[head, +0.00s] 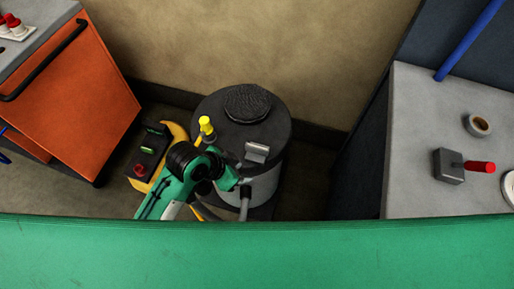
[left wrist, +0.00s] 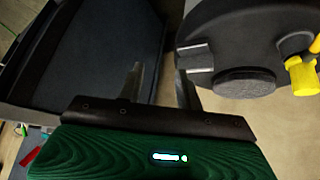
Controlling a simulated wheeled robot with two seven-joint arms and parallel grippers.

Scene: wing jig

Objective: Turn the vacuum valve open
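A dark round tank (head: 222,105) with a raised round cap (head: 247,103) stands on the floor by the wall. A yellow handle (head: 206,125) stands up at its left edge and looks like the valve's handle; it also shows at the right of the left wrist view (left wrist: 302,76). My left gripper (head: 241,181) is low at the tank's front, partly hidden by its own arm. In the left wrist view its two fingers (left wrist: 160,82) are apart with nothing between them. The yellow handle is well to one side of them. My right gripper is not in view.
A grey block (head: 256,152) sits on the tank's lid edge, close to a finger in the left wrist view. A black box with a red button (head: 148,152) is left of the tank. An orange cabinet (head: 75,95) and a grey bench (head: 420,120) with a red-levered block (head: 449,166) flank it.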

